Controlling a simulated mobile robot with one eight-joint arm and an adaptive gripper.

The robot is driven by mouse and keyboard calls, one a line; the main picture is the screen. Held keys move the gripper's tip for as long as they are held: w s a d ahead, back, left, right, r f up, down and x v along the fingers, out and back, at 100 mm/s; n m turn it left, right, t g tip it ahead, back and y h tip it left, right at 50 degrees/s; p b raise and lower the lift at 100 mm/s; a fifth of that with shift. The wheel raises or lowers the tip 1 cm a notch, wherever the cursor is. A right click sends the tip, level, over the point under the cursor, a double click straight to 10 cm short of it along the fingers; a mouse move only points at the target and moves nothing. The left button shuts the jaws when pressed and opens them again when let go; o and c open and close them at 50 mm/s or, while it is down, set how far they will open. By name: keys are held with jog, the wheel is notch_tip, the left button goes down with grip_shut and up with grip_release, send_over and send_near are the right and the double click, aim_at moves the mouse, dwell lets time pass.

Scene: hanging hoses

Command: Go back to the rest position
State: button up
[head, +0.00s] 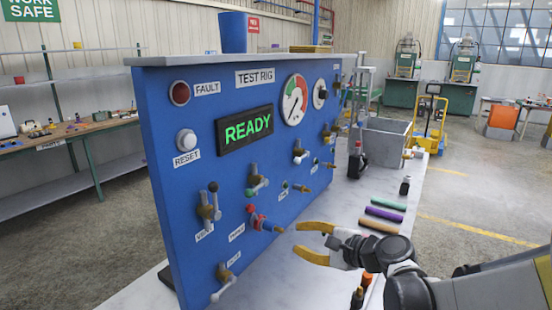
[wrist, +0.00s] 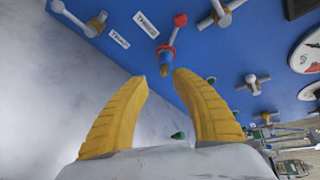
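My gripper (head: 312,243) has yellow fingers and is over the grey bench top, in front of the blue test rig panel (head: 185,90). In the wrist view my gripper (wrist: 160,100) is open, with nothing between the fingers. The panel display (head: 247,130) reads READY.
Green (head: 388,203), purple (head: 384,214) and tan (head: 379,226) tubes lie on the bench right of the panel. A grey bin (head: 386,140) stands behind them. Several levers and fittings protrude from the panel. A blue cup (head: 233,32) stands on top of it.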

jog(key=s+d+n+g+h, duration=0.1)
jog(key=s+d+n+h, duration=0.2)
jog(key=s+n, duration=0.2)
jog(key=s+d+f+n+g+h, duration=0.1)
jog(key=s+d+n+h, duration=0.2)
jog(key=s, duration=0.8)
jog(key=s+d+n+g+h, duration=0.1)
jog(key=s+d+n+h, duration=0.2)
jog(key=s+d+n, duration=0.2)
jog(key=s+n, duration=0.2)
jog(key=s, duration=0.1)
jog(key=shift+s+d+f, duration=0.2)
jog(key=shift+s+d, duration=0.05)
jog(key=shift+s, duration=0.05)
